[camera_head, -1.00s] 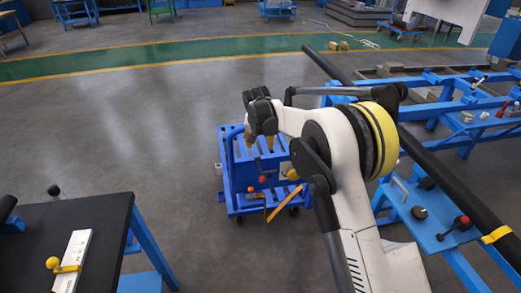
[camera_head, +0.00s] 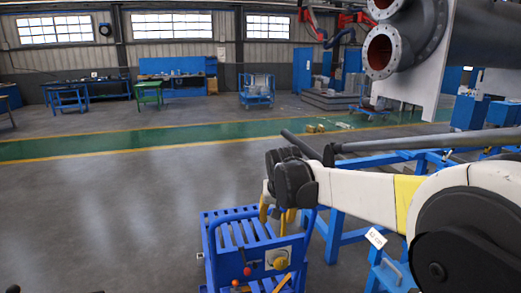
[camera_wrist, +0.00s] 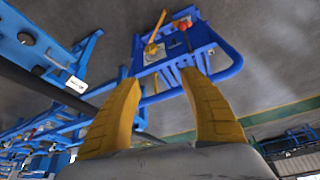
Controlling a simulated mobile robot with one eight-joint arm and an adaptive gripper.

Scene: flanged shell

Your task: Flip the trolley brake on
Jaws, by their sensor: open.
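The blue trolley (camera_head: 228,232) has a slatted deck and a raised rail; its lower front is cut off in the head view. A panel on it carries a yellow knob (camera_head: 281,263) on a pale plate, and a red knob (camera_head: 247,271). An orange-yellow lever (camera_wrist: 154,34) lies by the pale plate in the wrist view, beside the red knob (camera_wrist: 183,25). Which part is the brake is not labelled. My gripper (camera_head: 275,215) is above the trolley, its yellow fingers open and empty. In the wrist view, my gripper (camera_wrist: 160,78) points at the trolley, apart from the lever.
A blue frame (camera_head: 335,228) with a long dark bar stands right of the trolley, close to my arm. A white tag (camera_head: 376,237) is on it. A large flanged pipe (camera_head: 383,48) hangs at upper right. Open grey floor (camera_head: 110,205) lies to the left.

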